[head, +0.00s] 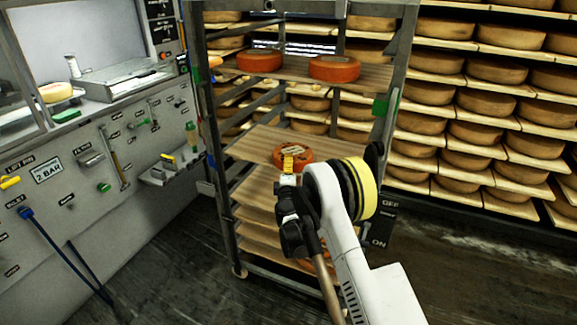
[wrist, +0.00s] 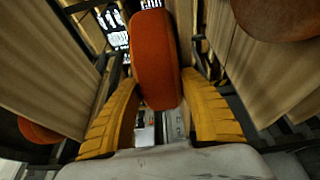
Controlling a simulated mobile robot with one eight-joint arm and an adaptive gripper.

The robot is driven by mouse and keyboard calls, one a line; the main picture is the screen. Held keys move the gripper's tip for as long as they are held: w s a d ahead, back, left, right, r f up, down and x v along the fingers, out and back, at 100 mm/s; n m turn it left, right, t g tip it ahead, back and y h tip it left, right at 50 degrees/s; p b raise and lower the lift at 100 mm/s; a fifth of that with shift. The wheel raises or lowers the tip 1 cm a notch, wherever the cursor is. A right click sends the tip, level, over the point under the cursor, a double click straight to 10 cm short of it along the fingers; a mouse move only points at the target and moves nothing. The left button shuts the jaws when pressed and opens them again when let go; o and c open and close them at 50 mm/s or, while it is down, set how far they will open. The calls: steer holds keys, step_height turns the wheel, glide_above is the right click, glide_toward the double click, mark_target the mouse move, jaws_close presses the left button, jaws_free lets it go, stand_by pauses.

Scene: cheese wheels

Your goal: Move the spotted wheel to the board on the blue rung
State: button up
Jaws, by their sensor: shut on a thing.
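My gripper (head: 289,156) is in front of the rack, shut on an orange-red wheel (head: 303,153). The wheel shows dark marks on its face in the head view, partly hidden by the yellow fingers. In the wrist view the same wheel (wrist: 154,60) stands edge-on between the two yellow fingers (wrist: 158,100). The wheel is at the height of a middle board (head: 255,146); I cannot tell whether it touches it.
Two orange wheels, left (head: 260,60) and right (head: 334,68), lie on the upper board (head: 290,72). Green markers (head: 381,106) are on the posts. Lower boards (head: 254,212) are partly behind my arm. Full cheese shelves (head: 470,130) stand at right, a tool bench (head: 90,160) at left.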

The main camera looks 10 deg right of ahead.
steer(key=o, duration=1.4)
steer(key=shift+o, duration=0.2)
steer(key=shift+s+f, duration=0.1)
